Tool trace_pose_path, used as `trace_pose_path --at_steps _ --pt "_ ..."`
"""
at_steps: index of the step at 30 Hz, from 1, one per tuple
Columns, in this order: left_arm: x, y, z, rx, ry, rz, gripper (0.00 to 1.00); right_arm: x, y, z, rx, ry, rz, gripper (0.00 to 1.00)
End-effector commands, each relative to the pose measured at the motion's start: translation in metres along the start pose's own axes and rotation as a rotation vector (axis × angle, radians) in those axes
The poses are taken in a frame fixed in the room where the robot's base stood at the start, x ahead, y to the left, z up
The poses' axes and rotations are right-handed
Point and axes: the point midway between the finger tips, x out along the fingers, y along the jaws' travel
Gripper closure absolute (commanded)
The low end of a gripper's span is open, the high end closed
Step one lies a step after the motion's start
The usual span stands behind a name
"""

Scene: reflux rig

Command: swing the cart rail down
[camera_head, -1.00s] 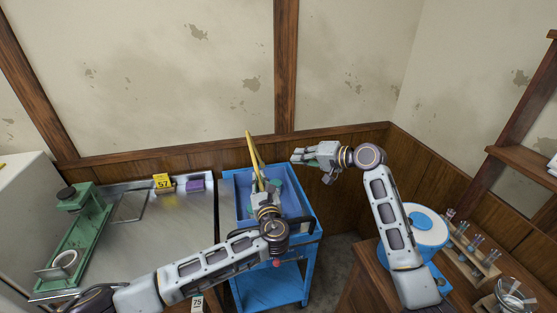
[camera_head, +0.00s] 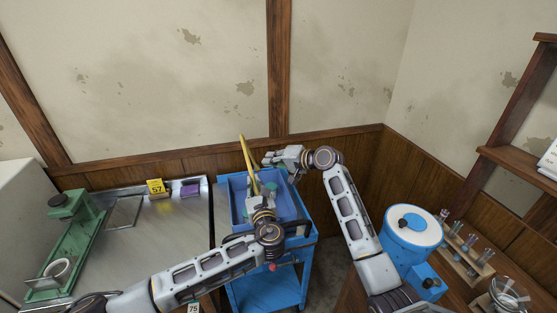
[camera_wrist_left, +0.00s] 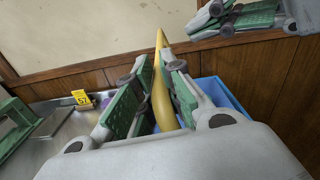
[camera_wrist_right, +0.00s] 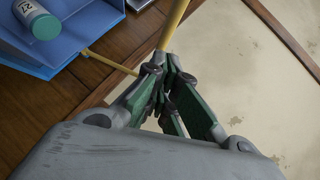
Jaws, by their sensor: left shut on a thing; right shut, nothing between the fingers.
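The yellow cart rail (camera_head: 245,155) stands up at a steep tilt from the blue cart (camera_head: 231,190), its top against the wall. My left gripper (camera_head: 261,193) is shut on the rail, which runs between its green-padded fingers in the left wrist view (camera_wrist_left: 160,95). My right gripper (camera_head: 270,160) is shut and empty, just right of the rail in the head view. In the right wrist view the rail (camera_wrist_right: 174,22) runs just beyond its closed fingertips (camera_wrist_right: 165,80); I cannot tell whether they touch it. The rail's lower end is partly hidden by my left gripper.
Left of the cart is a metal bench with a green stand (camera_head: 80,240), a yellow tag 57 (camera_head: 156,187) and a purple block (camera_head: 190,189). At right are a blue-and-white device (camera_head: 413,228) and a tube rack (camera_head: 466,255).

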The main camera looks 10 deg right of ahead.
Motion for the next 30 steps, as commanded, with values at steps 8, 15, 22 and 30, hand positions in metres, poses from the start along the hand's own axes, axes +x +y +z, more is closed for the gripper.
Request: trace_pose_path --at_steps 8,15,22,30 --pt "0.002 0.001 0.005 -0.002 -0.009 0.003 1.00 0.020 0.000 0.022 0.000 -0.001 0.000 1.00" --pt "0.002 0.001 0.005 -0.002 -0.009 0.003 1.00 0.026 0.000 0.028 0.000 0.000 -0.001 1.00" --pt "0.002 0.001 0.005 -0.002 -0.010 0.003 1.00 0.026 0.000 0.028 0.000 0.000 0.000 1.00" --pt "0.002 0.001 0.006 -0.002 -0.010 0.003 1.00 0.035 -0.005 0.038 -0.002 -0.003 0.000 1.00"
